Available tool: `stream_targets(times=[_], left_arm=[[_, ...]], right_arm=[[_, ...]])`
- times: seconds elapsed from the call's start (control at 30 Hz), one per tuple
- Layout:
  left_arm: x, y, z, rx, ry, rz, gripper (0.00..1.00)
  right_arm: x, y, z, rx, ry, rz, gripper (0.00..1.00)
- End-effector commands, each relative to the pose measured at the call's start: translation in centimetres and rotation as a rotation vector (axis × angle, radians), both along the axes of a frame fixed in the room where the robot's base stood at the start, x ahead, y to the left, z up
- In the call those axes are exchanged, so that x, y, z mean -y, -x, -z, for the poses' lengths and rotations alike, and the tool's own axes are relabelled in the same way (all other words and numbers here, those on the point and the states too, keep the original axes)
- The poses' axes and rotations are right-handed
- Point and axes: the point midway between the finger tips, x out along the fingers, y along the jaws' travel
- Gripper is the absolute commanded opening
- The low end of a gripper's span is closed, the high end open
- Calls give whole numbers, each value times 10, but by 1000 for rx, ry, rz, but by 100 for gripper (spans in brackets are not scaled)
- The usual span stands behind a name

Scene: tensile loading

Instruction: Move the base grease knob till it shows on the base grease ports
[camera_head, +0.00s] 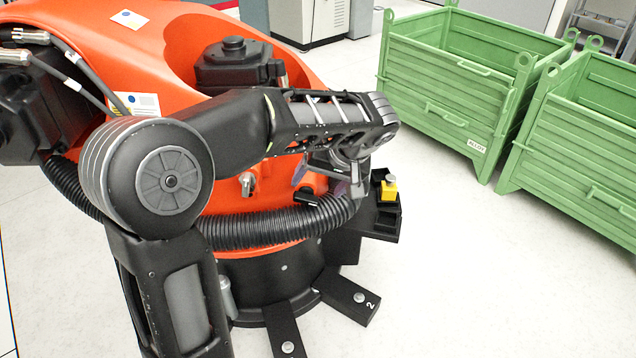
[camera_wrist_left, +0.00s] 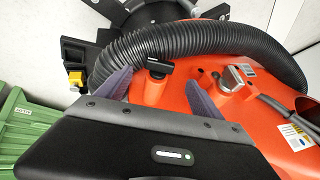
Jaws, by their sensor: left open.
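A black knob (camera_head: 307,197) sits on the lower front of the orange machine (camera_head: 225,197), just above the ribbed black hose. It also shows in the left wrist view (camera_wrist_left: 158,66) on a short orange boss. I cannot read any port marking beside it. A silver lever-like fitting (camera_head: 247,183) stands to its left on the orange body; a grey metal fitting (camera_wrist_left: 240,74) shows right of the black knob in the wrist view. My left gripper (camera_head: 328,184) is open and empty close to the black knob, which appears between its purple fingers (camera_wrist_left: 157,82) in the wrist view. My right gripper is not in view.
The ribbed hose (camera_head: 280,224) curves around the machine base near my left gripper. A black bracket with a yellow block (camera_head: 389,188) juts out on the right. Green crates (camera_head: 465,85) stand at the back right. The pale floor (camera_head: 480,280) at front right is clear.

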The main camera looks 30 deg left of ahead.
Motion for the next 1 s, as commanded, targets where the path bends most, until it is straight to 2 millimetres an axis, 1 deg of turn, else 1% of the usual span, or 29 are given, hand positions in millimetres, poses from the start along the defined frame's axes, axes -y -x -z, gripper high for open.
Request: stream_targets(times=[0.1,0.17,0.27,0.37,0.4,0.43,0.47,0.5,0.57,0.6,0.67,0.7,0.8,0.83,0.9,1.0], left_arm=[[1,0,2,-3,2,3,76],[4,-1,9,-12,13,17,76],[20,-2,37,-48,58,73,76],[51,2,92,-109,156,176,76],[69,7,121,-137,213,226,76],[84,12,144,-157,262,264,76],[101,20,169,-177,316,303,76],[123,33,201,-198,393,348,76],[158,57,247,-215,512,402,76],[179,75,273,-215,586,426,76],[206,102,307,-203,682,441,76],[221,120,325,-187,730,443,76],[244,159,357,-145,796,423,76],[247,169,364,-135,804,414,76],[252,188,375,-114,807,399,76],[252,203,383,-95,797,386,76]], right_arm=[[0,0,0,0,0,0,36],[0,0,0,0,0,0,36],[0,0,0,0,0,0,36],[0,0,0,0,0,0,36],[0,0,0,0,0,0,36],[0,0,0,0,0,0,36],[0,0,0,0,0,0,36],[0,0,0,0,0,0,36],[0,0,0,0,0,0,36],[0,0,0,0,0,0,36],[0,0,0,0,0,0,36],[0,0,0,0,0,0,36],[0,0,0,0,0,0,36],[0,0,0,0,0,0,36],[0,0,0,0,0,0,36],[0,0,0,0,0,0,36]])
